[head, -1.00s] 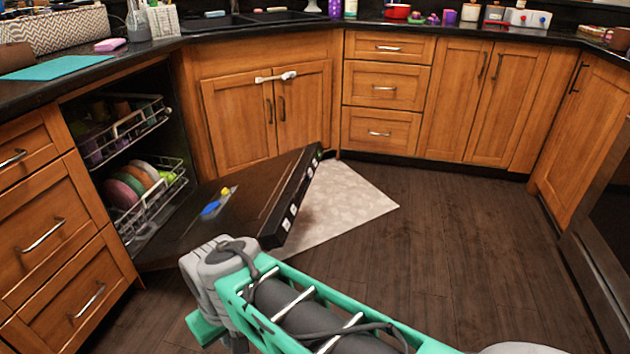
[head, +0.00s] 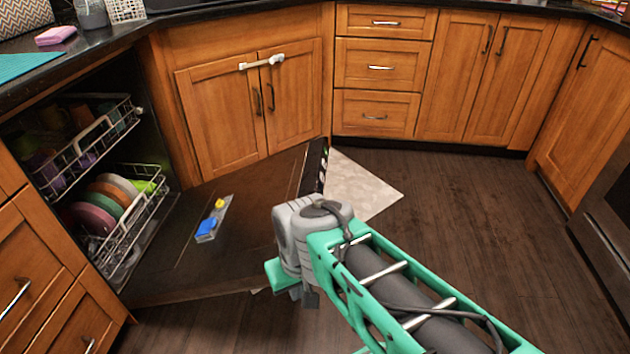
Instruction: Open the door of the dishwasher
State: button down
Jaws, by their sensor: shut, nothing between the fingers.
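The dishwasher (head: 150,150) stands at the left under the counter. Its dark door (head: 245,250) is swung down and lies out over the floor, inner face up, with a blue and yellow dispenser (head: 212,220) on it. The door's edge strip with buttons (head: 315,165) shows at its far right corner. My gripper (head: 305,296) is at the end of my green and grey arm, in front of the door's outer right part. It is shut and empty. Its fingertips are mostly hidden behind the wrist, so I cannot tell whether it touches the door.
Two racks with colourful plates (head: 95,215) and cups sit inside the dishwasher. A light mat (head: 362,188) lies on the floor beyond the door. Wooden cabinets (head: 250,110) line the back, and drawers (head: 30,275) stand at the near left. The dark floor (head: 470,220) at the right is clear.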

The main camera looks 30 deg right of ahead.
aim_at(179, 266)
jog(key=u, duration=0.25)
jog(key=i, duration=0.6)
jog(key=u, duration=0.5)
